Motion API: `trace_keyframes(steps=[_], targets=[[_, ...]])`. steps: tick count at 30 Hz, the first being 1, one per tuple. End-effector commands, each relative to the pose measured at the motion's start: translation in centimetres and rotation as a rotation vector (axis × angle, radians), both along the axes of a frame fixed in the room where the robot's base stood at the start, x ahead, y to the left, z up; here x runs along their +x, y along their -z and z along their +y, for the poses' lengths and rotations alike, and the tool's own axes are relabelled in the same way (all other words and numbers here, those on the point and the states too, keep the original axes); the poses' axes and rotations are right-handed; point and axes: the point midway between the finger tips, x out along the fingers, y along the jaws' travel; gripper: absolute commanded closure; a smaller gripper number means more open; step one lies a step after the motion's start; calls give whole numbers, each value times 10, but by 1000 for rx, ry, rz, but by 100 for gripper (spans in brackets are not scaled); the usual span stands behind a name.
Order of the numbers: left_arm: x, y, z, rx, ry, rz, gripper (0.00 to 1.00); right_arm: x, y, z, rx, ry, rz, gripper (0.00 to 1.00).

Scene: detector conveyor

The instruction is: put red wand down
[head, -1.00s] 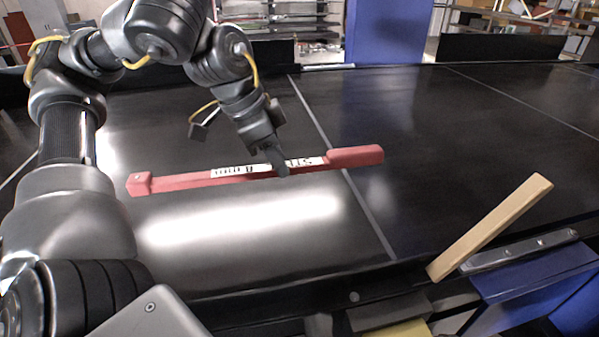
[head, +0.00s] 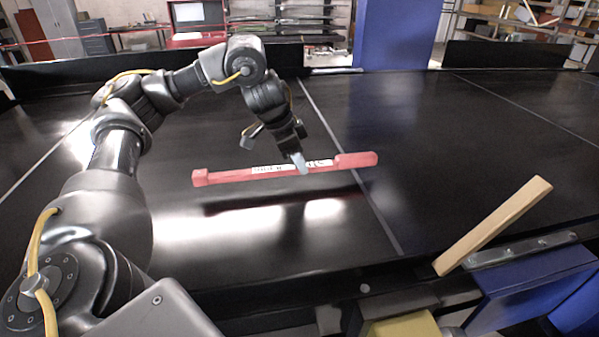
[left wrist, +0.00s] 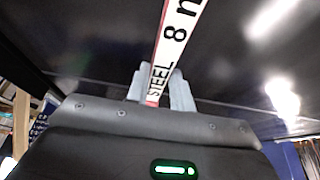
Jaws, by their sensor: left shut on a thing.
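The red wand (head: 225,176) is a long red bar with a white lettered label, seen in the head view over the black conveyor belt (head: 440,180). My left gripper (head: 301,166) is shut on the wand near the middle of its length, at the label. The wand hangs roughly level above the belt, with a dark shadow below it. In the left wrist view, the label (left wrist: 179,35) reads "STEEL 8" and passes between the grey fingers (left wrist: 163,88). The wand's far part runs out of that view. My right gripper is not in view.
A wooden bar (head: 495,225) leans at the belt's near right edge, by a metal strip (head: 520,249) and a blue box (head: 535,285). A blue pillar (head: 393,35) and shelves stand behind the belt. The belt around the wand is clear.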

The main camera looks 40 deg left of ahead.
Motion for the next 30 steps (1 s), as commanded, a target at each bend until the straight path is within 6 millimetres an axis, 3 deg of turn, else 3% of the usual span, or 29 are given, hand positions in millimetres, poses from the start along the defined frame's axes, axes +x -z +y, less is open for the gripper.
trace_keyframes(steps=[4,13,27,28,30], targets=[[2,3,1,-1,0,0,100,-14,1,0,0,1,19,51],[4,34,3,-1,1,1,100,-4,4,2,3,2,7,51],[4,41,3,-1,0,-1,100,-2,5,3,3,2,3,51],[4,41,3,0,-1,0,74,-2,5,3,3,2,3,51],[4,40,3,0,-1,0,65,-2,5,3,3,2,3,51]])
